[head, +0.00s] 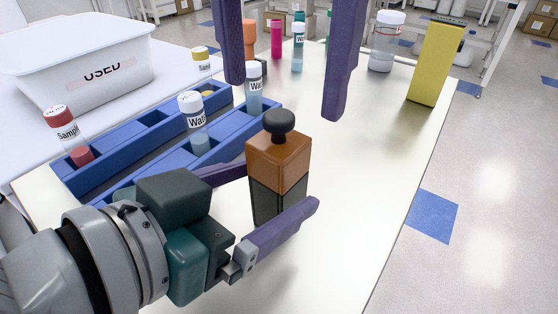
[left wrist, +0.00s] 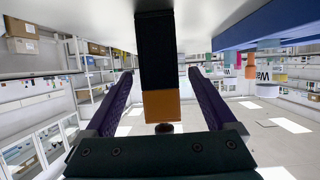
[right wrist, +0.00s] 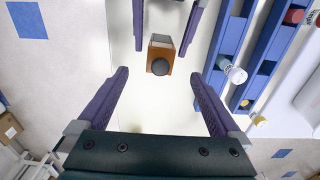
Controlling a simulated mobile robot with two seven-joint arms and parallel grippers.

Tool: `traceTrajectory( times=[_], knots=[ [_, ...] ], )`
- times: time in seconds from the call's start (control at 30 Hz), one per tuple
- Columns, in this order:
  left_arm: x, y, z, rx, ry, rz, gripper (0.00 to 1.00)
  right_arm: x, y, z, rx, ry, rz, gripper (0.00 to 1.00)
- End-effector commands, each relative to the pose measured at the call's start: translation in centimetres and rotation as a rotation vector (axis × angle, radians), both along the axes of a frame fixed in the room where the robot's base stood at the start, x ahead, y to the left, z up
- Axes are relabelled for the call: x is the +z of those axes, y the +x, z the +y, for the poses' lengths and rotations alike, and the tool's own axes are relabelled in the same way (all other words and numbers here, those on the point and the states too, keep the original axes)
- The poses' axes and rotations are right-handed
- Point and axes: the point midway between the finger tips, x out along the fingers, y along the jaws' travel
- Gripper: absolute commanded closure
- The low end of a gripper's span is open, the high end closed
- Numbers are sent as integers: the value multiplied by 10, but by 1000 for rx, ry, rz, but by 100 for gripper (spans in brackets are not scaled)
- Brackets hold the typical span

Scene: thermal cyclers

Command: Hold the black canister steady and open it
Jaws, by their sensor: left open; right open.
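The black canister (head: 266,203) stands upright on the white table, with an orange-brown upper part (head: 278,160) and a round black knob (head: 279,123) on top. It also shows upside down in the left wrist view (left wrist: 155,50). My left gripper (head: 281,184) is open, its fingers on either side of the canister; gaps show in the left wrist view. My right gripper (head: 285,97) is open and empty, pointing down above and beyond the canister. In the right wrist view the knob (right wrist: 160,67) lies ahead of its fingertips, between the two fingers' lines.
A blue rack (head: 110,148) with several labelled vials lies left of the canister. A white bin (head: 85,60) stands behind it. A yellow block (head: 436,62) and a clear jar (head: 386,45) stand far right. The table right of the canister is clear up to its edge.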

Motion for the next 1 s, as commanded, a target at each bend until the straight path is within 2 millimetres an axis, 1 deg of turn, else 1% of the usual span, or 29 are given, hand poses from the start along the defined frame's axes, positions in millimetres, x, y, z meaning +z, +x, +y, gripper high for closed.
traceTrajectory(
  times=[0.03,0.2,0.53,0.57,1.0],
  knots=[
    [-2,6,-5,0,-1,0,10,0,0,0,0,1,1,0],
    [-9,16,-13,0,-1,1,10,0,0,0,0,2,1,0],
    [-10,19,-15,0,1,1,10,0,0,0,0,2,1,0],
    [-10,19,-15,0,1,1,12,0,0,0,0,2,1,0],
    [-10,19,-15,0,1,1,62,0,0,0,0,2,1,0]
  ],
)
